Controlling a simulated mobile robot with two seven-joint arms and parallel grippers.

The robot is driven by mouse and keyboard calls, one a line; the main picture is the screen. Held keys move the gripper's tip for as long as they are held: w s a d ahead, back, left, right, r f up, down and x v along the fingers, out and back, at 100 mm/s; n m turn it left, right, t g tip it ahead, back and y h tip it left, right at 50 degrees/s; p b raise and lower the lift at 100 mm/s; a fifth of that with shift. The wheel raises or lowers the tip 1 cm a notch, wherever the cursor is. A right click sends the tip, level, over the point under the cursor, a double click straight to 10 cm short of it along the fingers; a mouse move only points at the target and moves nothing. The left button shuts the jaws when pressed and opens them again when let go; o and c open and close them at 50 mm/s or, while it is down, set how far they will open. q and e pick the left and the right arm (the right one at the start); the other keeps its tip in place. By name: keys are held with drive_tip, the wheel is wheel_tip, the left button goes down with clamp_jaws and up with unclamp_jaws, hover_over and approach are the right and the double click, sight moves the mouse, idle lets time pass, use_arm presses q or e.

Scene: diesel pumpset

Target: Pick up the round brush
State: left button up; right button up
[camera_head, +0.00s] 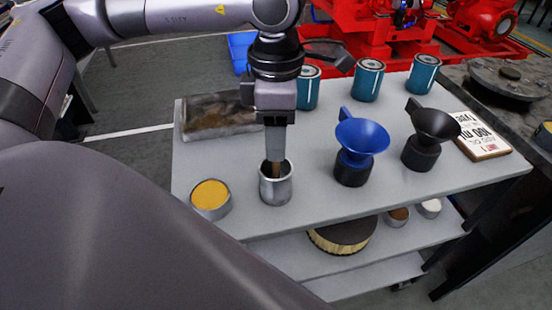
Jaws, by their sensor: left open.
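My left gripper (275,152) points straight down over a small grey metal can (276,190) near the front edge of the grey cart top. Its jaws are open, seen edge-on, with the tips at the can's mouth. A narrow brown piece (276,169) shows in the can's mouth just below the fingers. It may be part of the round brush; the rest is hidden by the can and gripper. I cannot tell whether the fingers touch it. My right gripper is not in view.
An open tin with yellow contents (210,196) stands left of the can. A blue funnel (361,137) and a black funnel (433,125) stand to the right. Teal cans (367,82) line the back, with a worn tray (215,118) at back left. A sign (482,138) lies far right.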

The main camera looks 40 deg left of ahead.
use_arm(q)
drive_tip(key=shift+f, duration=0.15)
drive_tip(key=shift+c, duration=0.3)
clamp_jaws()
